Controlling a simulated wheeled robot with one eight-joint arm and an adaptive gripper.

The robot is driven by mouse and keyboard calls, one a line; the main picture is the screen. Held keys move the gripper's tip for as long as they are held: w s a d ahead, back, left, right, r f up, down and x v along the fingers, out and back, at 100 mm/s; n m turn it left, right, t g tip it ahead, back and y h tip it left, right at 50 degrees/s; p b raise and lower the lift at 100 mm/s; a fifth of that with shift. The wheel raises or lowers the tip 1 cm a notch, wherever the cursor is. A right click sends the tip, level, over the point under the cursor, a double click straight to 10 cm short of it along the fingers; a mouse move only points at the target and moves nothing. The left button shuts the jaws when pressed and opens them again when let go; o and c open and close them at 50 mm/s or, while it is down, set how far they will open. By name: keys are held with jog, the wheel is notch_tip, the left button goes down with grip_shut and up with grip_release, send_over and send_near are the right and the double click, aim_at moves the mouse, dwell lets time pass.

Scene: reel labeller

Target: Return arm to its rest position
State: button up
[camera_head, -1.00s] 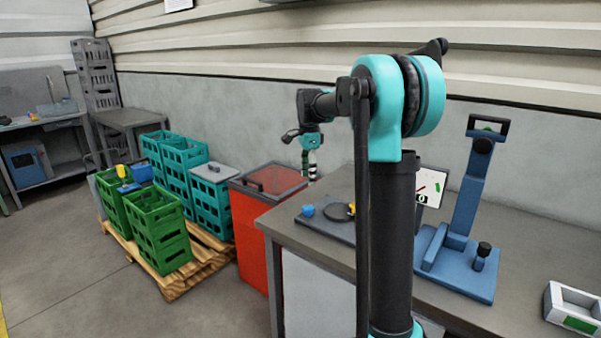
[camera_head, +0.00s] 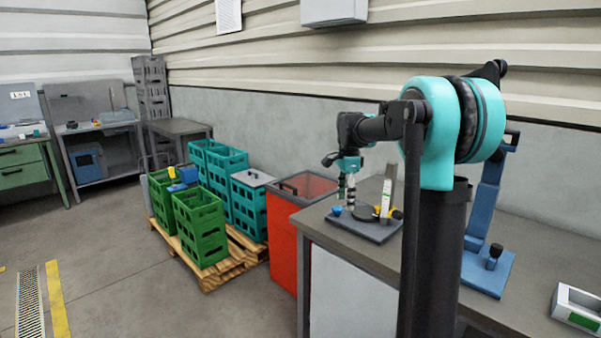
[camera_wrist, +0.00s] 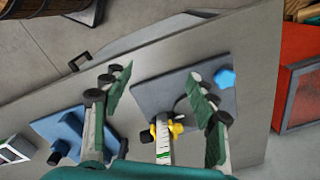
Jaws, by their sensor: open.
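My arm stands in front of the bench in the head view, with its upper link bent over to the left. My gripper (camera_head: 347,192) hangs fingers down above the left end of the bench, near the dark plate (camera_head: 378,233). In the wrist view my gripper (camera_wrist: 160,95) is open, its two green-padded fingers wide apart. Nothing is held between them. Below them show the dark plate (camera_wrist: 170,92), a blue knob (camera_wrist: 225,78) and a yellow part (camera_wrist: 176,128) beside a white upright piece (camera_wrist: 163,145). The gap between fingers and plate is hard to judge.
The grey bench (camera_head: 470,275) carries a blue stand (camera_head: 484,215) behind my arm and a grey-green box (camera_head: 577,308) at right. A red bin (camera_head: 284,240) adjoins the bench's left end. Green crates (camera_head: 200,228) stand on a pallet (camera_head: 215,275). Open floor lies front left.

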jog(key=s+d+f+n+t, duration=0.2)
jog(key=s+f+n, duration=0.5)
jog(key=s, duration=0.8)
jog(key=s+d+f+n+t, duration=0.2)
jog(key=s+f+n, duration=0.6)
jog(key=s+f, duration=0.5)
jog(key=s, duration=0.3)
jog(key=shift+n, duration=0.3)
